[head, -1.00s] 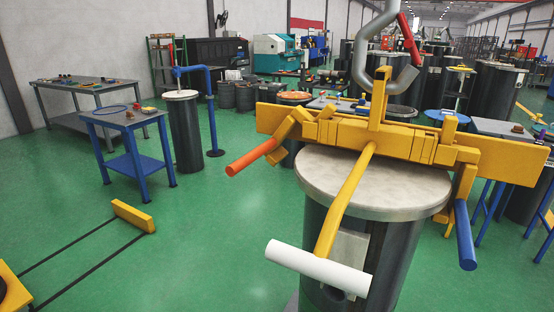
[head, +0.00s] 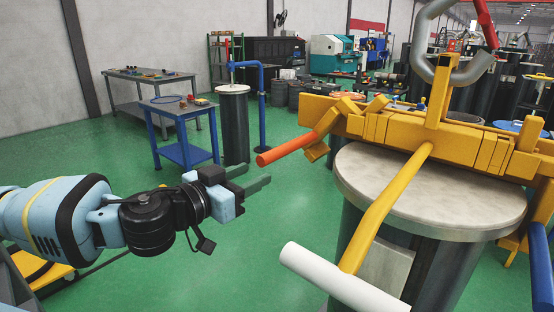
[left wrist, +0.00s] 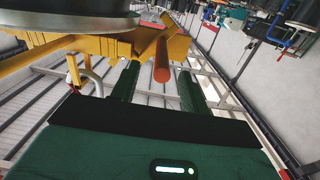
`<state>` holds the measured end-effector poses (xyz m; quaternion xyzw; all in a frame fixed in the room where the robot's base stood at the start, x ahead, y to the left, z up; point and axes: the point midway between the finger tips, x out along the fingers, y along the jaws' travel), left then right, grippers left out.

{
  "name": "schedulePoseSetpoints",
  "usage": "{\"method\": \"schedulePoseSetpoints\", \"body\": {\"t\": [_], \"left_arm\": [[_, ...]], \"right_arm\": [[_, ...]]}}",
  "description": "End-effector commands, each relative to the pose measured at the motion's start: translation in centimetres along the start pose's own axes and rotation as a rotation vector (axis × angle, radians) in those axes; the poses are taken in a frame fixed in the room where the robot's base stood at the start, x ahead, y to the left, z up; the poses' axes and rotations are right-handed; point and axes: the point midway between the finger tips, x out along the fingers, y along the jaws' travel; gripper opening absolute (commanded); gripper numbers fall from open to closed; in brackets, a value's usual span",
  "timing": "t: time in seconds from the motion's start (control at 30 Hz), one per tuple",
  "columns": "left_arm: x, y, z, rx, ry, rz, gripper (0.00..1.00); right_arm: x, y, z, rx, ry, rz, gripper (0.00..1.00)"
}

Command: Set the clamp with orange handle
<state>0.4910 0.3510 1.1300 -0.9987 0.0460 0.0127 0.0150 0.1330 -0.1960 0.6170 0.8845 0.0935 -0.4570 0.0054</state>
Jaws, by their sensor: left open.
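The orange handle (head: 287,149) sticks out to the left from the yellow clamp (head: 400,128), which lies across the top of a flanged cylinder (head: 430,190). My left gripper (head: 252,178) is open and empty, a little below and left of the handle's free end in the head view. In the left wrist view, the orange handle (left wrist: 162,62) shows beyond and between the two open fingers (left wrist: 158,90), apart from them. The yellow clamp (left wrist: 95,45) is at the upper left there. My right gripper is not in view.
A white-ended yellow bar (head: 340,280) juts toward me from the clamp. A grey hook (head: 450,60) holds the clamp from above. A blue handle (head: 540,265) hangs at right. A blue table (head: 185,135) stands behind at left; green floor between is clear.

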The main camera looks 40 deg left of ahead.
Motion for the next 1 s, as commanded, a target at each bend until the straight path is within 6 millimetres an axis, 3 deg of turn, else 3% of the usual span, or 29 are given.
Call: {"method": "schedulePoseSetpoints", "body": {"t": [0.13, 0.47, 1.0], "left_arm": [[-0.4, -0.6, -1.4, -0.006, 0.025, -0.013, 0.45], [0.1, -0.7, -1.6, -0.012, 0.030, -0.016, 0.45], [5.6, -0.7, -2.0, -0.012, 0.032, -0.015, 0.45]], "right_arm": [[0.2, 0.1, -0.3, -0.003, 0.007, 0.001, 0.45], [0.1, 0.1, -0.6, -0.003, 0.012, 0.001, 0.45], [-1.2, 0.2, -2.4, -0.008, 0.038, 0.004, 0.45]]}}
